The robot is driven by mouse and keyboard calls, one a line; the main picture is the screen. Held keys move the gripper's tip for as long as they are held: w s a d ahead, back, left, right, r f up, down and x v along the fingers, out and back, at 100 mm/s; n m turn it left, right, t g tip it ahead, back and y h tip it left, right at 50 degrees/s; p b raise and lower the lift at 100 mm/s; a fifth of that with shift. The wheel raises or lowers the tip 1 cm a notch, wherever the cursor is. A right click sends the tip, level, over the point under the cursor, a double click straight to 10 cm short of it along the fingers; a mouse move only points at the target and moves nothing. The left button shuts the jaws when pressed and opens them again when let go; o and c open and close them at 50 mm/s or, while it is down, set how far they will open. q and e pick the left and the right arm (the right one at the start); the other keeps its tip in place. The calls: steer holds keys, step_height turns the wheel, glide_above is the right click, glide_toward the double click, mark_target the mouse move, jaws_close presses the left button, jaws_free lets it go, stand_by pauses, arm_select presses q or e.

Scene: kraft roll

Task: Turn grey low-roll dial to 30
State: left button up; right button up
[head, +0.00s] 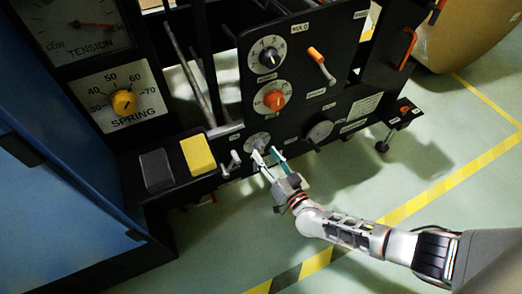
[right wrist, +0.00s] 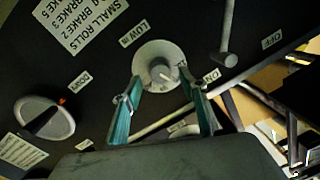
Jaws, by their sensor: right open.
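The grey low-roll dial (head: 258,139) sits low on the black panel, below the orange dial and partly hidden by my right gripper. In the right wrist view the dial (right wrist: 152,52) is a round pale grey plate with a small grey knob in its middle, beside a "LOW IN" label. The knob's setting is too small to read. My right gripper (head: 267,157) is open in front of the dial. In the right wrist view its teal fingers (right wrist: 165,97) stand on either side of the lower part of the dial, with nothing held between them. My left gripper is not in view.
A grey rotary knob (head: 320,131) is to the right. Small levers (head: 233,160) and a yellow pad (head: 198,155) are to the left. Open floor lies below.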

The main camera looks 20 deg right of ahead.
mark_target(259, 146)
steer(key=shift+w+a+f+b, duration=0.15)
steer(key=shift+w+b, duration=0.2)
steer(key=shift+w, duration=0.9)
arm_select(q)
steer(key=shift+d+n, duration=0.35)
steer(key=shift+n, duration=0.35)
arm_select(e)
steer(key=shift+w, duration=0.2)
steer(key=c, duration=1.1)
steer(key=shift+m, duration=0.3)
steer(key=m, duration=0.4)
steer(key=shift+m+t, duration=0.3)
steer(key=shift+m, duration=1.9)
